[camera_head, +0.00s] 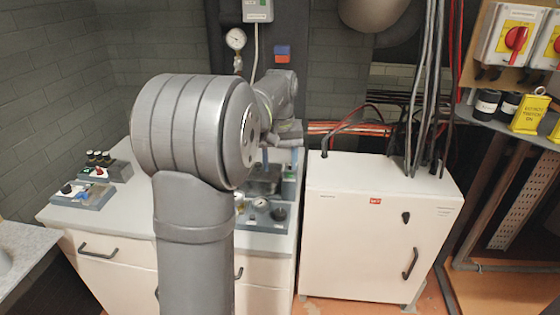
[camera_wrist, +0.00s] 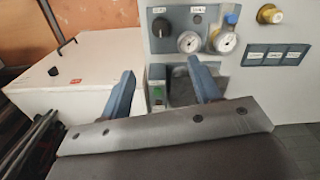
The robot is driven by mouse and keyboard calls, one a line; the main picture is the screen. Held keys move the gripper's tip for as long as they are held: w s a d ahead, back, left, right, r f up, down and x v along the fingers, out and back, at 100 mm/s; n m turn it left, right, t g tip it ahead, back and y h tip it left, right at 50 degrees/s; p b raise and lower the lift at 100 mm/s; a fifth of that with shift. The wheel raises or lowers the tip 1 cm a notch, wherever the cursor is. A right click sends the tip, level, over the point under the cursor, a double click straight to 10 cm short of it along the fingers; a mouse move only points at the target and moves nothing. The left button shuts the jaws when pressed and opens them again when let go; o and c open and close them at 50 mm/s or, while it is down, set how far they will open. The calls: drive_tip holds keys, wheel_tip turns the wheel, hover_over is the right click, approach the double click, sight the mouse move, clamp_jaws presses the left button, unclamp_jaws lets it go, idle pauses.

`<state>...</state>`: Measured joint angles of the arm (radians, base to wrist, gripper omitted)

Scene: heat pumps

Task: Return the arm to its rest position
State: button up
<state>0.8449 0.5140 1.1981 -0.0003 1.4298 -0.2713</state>
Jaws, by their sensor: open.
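My gripper (camera_wrist: 163,88) is open in the wrist view, with its two blue-grey fingers apart and nothing between them. In the head view my gripper (camera_head: 276,155) is small and partly hidden behind my own arm, above the right part of the cabinet top. Below it there is a grey panel (camera_head: 256,222) with gauges and a dark knob. That panel also shows in the wrist view (camera_wrist: 222,62), beyond the fingers. My large grey arm links cover the middle of the cabinet in the head view.
A white electrical cabinet (camera_head: 375,230) with cables on top stands right of the grey-topped cabinet (camera_head: 130,200). Small control blocks (camera_head: 84,193) sit on the left of that top. A wall gauge (camera_head: 236,39) and pipes are behind. A shelf at right holds a yellow tag (camera_head: 531,112).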

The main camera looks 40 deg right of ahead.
sight(280, 212)
idle(0.4)
wheel_tip(280, 212, down, 17)
drive_tip(key=shift+f, duration=0.2)
idle(0.4)
drive_tip(key=shift+r, duration=0.1)
drive_tip(key=m, duration=0.3)
drive_tip(key=shift+m, duration=0.4)
drive_tip(key=m, duration=0.4)
drive_tip(key=shift+m, duration=0.3)
drive_tip(key=m, duration=0.4)
drive_tip(key=shift+m, duration=2.2)
